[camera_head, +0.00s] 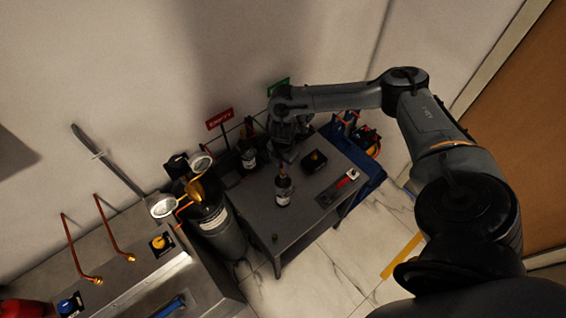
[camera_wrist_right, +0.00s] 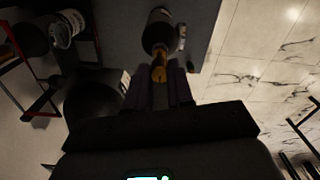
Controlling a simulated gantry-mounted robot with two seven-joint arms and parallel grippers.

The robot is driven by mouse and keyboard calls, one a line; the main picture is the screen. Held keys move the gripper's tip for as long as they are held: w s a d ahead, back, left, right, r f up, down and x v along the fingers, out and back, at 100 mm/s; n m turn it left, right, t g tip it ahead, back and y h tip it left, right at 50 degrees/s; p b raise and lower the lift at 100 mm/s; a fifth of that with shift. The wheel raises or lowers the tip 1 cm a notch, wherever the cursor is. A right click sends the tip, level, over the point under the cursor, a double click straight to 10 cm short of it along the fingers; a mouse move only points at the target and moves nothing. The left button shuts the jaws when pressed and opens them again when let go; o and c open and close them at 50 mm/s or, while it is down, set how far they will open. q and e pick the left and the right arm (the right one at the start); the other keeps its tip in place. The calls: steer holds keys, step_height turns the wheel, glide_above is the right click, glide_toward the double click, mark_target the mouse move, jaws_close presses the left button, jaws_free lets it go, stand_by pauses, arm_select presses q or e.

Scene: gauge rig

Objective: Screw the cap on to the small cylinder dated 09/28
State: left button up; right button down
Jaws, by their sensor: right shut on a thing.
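A small dark cylinder (camera_head: 283,198) with a white label stands upright on the grey table; a brass piece (camera_head: 282,172) shows at its top. My right gripper (camera_head: 288,152) reaches in just above and behind it. In the right wrist view my right gripper (camera_wrist_right: 160,84) is shut on a brass piece (camera_wrist_right: 158,69), which lines up with the end of a dark round body (camera_wrist_right: 160,33). I cannot tell whether this brass piece is the cap or a fitting of the cylinder. Another small labelled cylinder (camera_head: 248,158) stands at the back. The date is unreadable. My left gripper is not in view.
A black block with a yellow top (camera_head: 314,160) and a red-handled tool (camera_head: 345,183) on a dark mat lie to the right. A large dark tank (camera_head: 222,235) with gauges stands left of the table. A red sign (camera_head: 219,119) is behind.

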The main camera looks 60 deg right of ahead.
steer(key=shift+f, duration=0.35)
steer(key=shift+f, duration=0.1)
steer(key=shift+f+b, duration=0.6)
steer(key=shift+f, duration=0.05)
steer(key=shift+f, duration=0.1)
steer(key=shift+f, duration=0.1)
stand_by(0.6)
stand_by(0.6)
